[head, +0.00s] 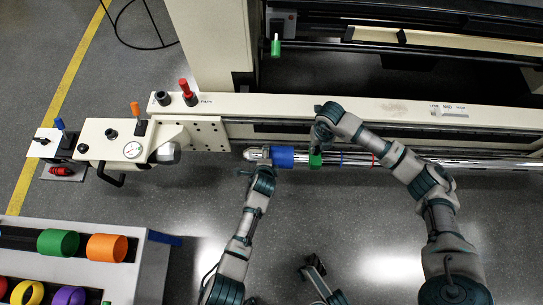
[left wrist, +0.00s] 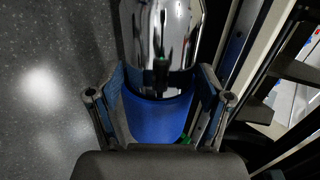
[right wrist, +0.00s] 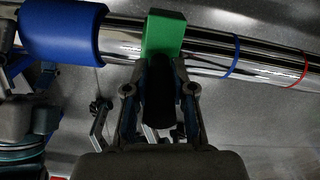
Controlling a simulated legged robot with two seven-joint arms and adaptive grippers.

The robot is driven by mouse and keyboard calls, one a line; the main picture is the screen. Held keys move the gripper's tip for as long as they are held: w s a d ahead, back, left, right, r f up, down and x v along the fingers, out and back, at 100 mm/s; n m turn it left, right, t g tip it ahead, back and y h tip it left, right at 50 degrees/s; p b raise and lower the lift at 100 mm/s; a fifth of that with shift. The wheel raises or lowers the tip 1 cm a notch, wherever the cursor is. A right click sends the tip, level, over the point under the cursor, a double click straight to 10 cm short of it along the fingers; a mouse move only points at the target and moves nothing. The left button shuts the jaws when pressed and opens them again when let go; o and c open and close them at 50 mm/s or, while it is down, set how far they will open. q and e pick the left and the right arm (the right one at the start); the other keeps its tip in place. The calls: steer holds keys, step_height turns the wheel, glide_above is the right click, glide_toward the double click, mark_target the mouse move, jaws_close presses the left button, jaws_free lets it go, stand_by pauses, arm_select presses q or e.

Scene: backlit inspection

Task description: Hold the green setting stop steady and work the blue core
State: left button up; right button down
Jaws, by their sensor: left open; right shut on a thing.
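The blue core (head: 284,157) is a sleeve around a shiny horizontal bar. The green setting stop (head: 315,160) is a block on the same bar, just right of the core with a short gap. My right gripper (head: 317,140) is shut on the stop; in the right wrist view the stop (right wrist: 163,35) stands at the fingers, with a dark part between them. My left gripper (head: 264,168) is open at the left end of the core. In the left wrist view its fingers lie either side of the core (left wrist: 160,115), and contact cannot be told.
Blue and red rings (head: 374,159) mark the bar to the right. A cream machine beam (head: 400,112) runs behind it. A gauge unit (head: 133,150) stands at left. A rack with coloured sleeves (head: 107,247) is at lower left. Floor in front is mostly clear.

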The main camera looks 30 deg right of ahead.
mark_target(275, 162)
arm_select(q)
steer(key=shift+s+d+f, duration=0.1)
steer(key=shift+s+d, duration=0.15)
steer(key=shift+d, duration=0.1)
steer(key=shift+s+d, duration=0.55)
steer(key=shift+d, duration=0.35)
steer(key=shift+s+d, duration=0.55)
steer(key=shift+d, duration=0.3)
steer(key=shift+w+a, duration=0.1)
steer(key=shift+a, duration=0.05)
stand_by(0.3)
steer(key=shift+w+a, duration=0.3)
steer(key=shift+a, duration=0.2)
steer(key=v, duration=0.9)
stand_by(0.4)
